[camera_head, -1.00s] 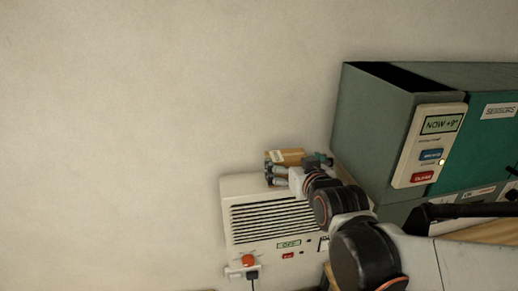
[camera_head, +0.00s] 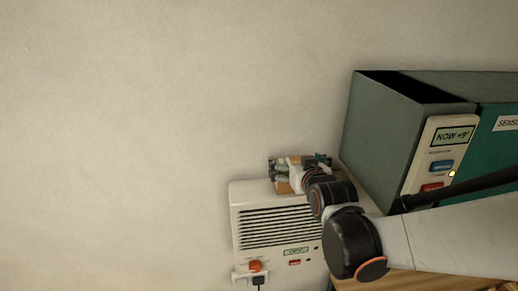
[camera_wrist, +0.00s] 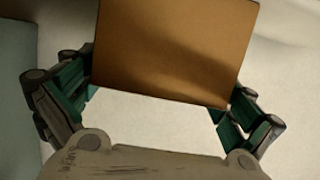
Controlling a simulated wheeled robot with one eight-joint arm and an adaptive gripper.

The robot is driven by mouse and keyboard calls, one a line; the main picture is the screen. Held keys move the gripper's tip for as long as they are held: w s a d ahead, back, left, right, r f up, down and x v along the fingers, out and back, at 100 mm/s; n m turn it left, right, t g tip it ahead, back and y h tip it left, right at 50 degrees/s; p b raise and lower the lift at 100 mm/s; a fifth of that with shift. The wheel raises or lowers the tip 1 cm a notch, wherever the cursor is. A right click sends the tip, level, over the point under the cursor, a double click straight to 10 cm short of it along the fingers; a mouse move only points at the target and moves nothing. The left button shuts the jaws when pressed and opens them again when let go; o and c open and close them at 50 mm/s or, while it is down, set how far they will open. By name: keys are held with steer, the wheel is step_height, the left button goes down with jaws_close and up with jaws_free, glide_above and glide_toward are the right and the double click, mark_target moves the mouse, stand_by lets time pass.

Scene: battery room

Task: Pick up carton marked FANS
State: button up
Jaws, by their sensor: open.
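A plain brown carton (camera_wrist: 172,50) fills the upper middle of the wrist view, between the two fingers of my gripper (camera_wrist: 160,88). No marking shows on the face I see, so I cannot read FANS there. In the head view my gripper (camera_head: 292,172) is over the top of a white vented unit, and a small tan part of the carton (camera_head: 282,187) shows by the fingers. My gripper is open, one finger at each side of the carton. Whether the fingers touch it is unclear. My arm and gripper hide most of the carton in the head view.
The white vented unit (camera_head: 272,226) stands against the pale wall (camera_head: 140,120), with a red knob (camera_head: 255,266) on its front. A tall grey-green cabinet (camera_head: 380,135) with a control panel (camera_head: 438,155) rises close to the right of my gripper. The wall side at left is clear.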

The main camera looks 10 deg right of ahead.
steer(key=c, duration=1.1)
steer(key=shift+o, duration=0.2)
steer(key=shift+r, duration=0.2)
